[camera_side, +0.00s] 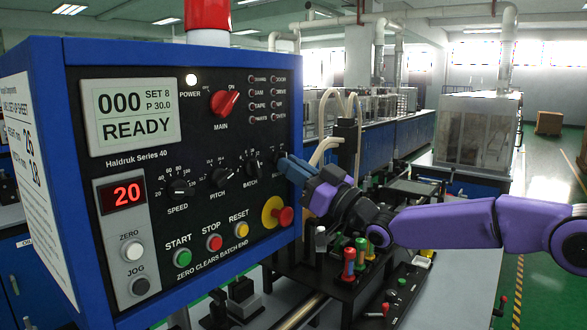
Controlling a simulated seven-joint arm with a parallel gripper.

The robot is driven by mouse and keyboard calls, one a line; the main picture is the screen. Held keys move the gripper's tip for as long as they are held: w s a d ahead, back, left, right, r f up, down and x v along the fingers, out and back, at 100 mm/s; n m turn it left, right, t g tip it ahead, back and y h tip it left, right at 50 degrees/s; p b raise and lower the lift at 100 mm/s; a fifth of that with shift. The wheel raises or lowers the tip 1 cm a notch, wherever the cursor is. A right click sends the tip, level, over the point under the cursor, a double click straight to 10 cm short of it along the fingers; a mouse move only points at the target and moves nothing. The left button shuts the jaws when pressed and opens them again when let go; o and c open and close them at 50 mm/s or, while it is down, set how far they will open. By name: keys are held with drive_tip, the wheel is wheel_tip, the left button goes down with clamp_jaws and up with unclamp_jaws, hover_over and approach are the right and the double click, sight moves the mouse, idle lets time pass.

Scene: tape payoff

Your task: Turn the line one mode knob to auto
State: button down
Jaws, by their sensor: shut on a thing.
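The control panel (200,120) has a blue frame and a dark face. Its display (131,116) reads "000 SET 8 P 30.0 READY". A row of black knobs runs across the panel: speed (179,188), pitch (222,178) and batch (252,169). My gripper (291,168) reaches in from the right to the end of this row, at the panel's right edge. Its fingers are shut on a knob there, which appears to be the mode knob. The fingers hide most of that knob and its label, so I cannot read its setting.
A red main switch (225,102) sits above the knobs. Below are the green start (182,256), red stop (214,242) and yellow reset (243,229) buttons. A red emergency stop (285,215) on a yellow disc lies just below my fingers. Coloured posts (349,262) stand under my wrist.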

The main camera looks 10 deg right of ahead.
drive_tip(key=n+g, duration=0.1)
drive_tip(key=n, duration=0.1)
drive_tip(key=n+g+y, duration=0.1)
drive_tip(key=n, duration=0.4)
drive_tip(key=shift+w+d+r+g+y, duration=0.15)
drive_tip(key=shift+r+g+y, duration=0.2)
drive_tip(key=shift+g+y, duration=0.05)
drive_tip(key=shift+n, duration=0.4)
drive_tip(key=c, duration=1.2)
unclamp_jaws()
drive_tip(key=shift+o, duration=0.2)
drive_tip(key=shift+f+g, duration=0.1)
drive_tip(key=shift+g, duration=0.2)
drive_tip(key=v, duration=1.7)
drive_tip(key=shift+f, duration=0.2)
